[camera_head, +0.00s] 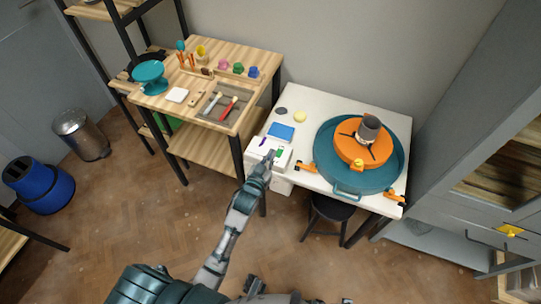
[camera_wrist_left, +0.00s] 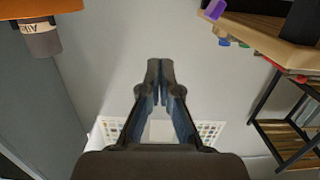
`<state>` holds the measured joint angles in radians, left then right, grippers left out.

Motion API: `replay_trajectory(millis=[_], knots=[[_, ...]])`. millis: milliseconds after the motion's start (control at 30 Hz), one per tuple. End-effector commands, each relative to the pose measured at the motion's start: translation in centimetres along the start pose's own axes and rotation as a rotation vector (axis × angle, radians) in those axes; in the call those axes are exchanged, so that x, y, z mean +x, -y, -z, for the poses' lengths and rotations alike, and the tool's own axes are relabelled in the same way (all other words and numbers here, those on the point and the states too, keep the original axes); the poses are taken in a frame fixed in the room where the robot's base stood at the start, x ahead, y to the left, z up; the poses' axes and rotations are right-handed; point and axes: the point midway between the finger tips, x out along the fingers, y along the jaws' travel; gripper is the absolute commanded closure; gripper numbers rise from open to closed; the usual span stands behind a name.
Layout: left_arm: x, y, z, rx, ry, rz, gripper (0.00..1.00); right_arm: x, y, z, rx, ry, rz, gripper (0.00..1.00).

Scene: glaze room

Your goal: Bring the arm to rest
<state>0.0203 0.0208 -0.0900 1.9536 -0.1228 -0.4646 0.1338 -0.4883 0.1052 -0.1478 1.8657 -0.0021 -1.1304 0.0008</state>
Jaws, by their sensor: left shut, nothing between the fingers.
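My left arm reaches up from the bottom of the head view. Its gripper (camera_head: 267,158) is at the front left corner of the white table (camera_head: 312,112), over or beside a white box (camera_head: 254,154); I cannot tell whether it touches the box. In the left wrist view the gripper's two dark fingers (camera_wrist_left: 160,78) are together, with nothing between them. My right gripper is not in view.
A teal basin (camera_head: 324,168) with an orange wheel (camera_head: 350,150) and a grey jar (camera_head: 369,128) stands right of the gripper. A wooden table (camera_head: 238,55) with tools and small pots stands left. A black stool (camera_head: 333,208) is below. Open floor lies in front.

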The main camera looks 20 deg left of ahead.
Motion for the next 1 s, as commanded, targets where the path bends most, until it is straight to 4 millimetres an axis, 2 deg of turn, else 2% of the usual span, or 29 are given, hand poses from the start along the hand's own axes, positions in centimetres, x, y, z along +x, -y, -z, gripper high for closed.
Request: replay_trajectory(millis=[567, 667, 767, 867, 900, 967, 1000], knots=[[-0.2, -0.1, 0.0, 0.000, 0.000, 0.000, 1.00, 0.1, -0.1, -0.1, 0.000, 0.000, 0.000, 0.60], [-0.3, -0.1, -1.2, 0.003, 0.032, -0.002, 1.00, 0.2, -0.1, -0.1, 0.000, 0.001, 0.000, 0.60], [-1.0, -0.2, -5.4, 0.013, 0.132, -0.008, 1.00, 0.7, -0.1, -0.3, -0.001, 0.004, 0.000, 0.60], [-3.0, -0.5, -12.3, 0.029, 0.300, -0.018, 1.00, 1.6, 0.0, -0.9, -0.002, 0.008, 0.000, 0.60], [-4.3, -0.6, -15.4, 0.037, 0.376, -0.023, 1.00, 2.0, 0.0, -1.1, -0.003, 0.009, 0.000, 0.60], [-6.6, -0.7, -20.0, 0.049, 0.493, -0.032, 1.00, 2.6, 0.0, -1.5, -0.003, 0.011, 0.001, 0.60], [-8.3, -0.7, -22.9, 0.055, 0.569, -0.038, 1.00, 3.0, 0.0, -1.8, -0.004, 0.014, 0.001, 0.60]])
